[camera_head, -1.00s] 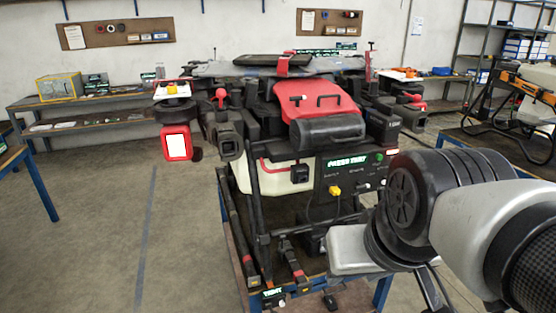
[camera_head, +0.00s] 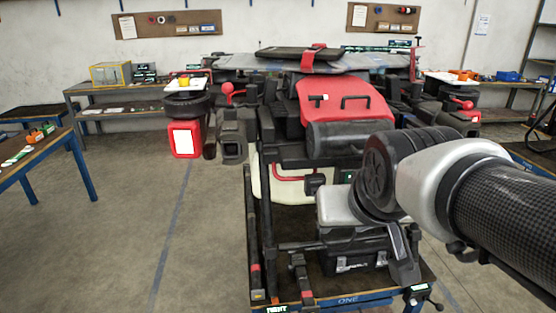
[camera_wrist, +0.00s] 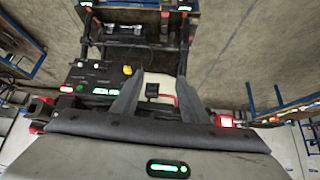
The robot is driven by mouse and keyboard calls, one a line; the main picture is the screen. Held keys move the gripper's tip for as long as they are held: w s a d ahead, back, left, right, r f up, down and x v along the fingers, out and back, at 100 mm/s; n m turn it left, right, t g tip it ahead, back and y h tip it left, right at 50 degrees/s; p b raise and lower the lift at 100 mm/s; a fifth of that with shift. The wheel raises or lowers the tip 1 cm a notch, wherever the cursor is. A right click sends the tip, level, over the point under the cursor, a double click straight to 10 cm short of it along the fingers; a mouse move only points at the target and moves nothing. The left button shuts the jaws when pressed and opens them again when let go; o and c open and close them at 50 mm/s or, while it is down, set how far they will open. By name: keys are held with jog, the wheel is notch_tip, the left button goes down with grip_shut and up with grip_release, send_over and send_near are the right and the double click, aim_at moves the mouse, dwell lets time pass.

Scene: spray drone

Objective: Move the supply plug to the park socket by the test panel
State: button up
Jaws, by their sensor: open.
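A yellow connector (camera_wrist: 127,70) sits on the dark panel (camera_wrist: 88,73) with green lit labels in the wrist view. I cannot tell for sure whether it is the supply plug, and the park socket is not clearly readable. A black block (camera_wrist: 152,90) on a pale tank shows between my fingers, also in the head view (camera_head: 315,184). My gripper (camera_wrist: 158,96) is open, its dark fingers apart, with no object seen held. In the head view my gripper (camera_head: 407,262) hangs in front of the machine's right side, and my arm hides most of the panel.
The large drone (camera_head: 325,105) with red cover rests on a blue-edged stand (camera_head: 350,302). A black case (camera_head: 350,258) lies low in the stand. A workbench (camera_head: 45,150) stands at left, shelves along the back wall. Floor left of the stand is clear.

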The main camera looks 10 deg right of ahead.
jog(key=w+d+f+m+t+h+b, duration=0.1)
jog(key=w+d+f+t+b, duration=0.2)
jog(key=w, duration=0.4)
jog(key=w+d+f+t+h+b, duration=0.1)
jog(key=w+d+f+t+b, duration=0.1)
jog(key=w+d+f+b, duration=0.4)
jog(key=w+d+f+n+t+y+b, duration=0.2)
jog(key=d+f+t+b, duration=0.3)
jog(key=f+b, duration=0.5)
jog(key=shift+w+d+f+y, duration=0.25)
jog(key=shift+w+f+y, duration=0.1)
jog(key=shift+w+y, duration=0.15)
jog(key=w, duration=0.9)
jog(key=shift+a, duration=0.15)
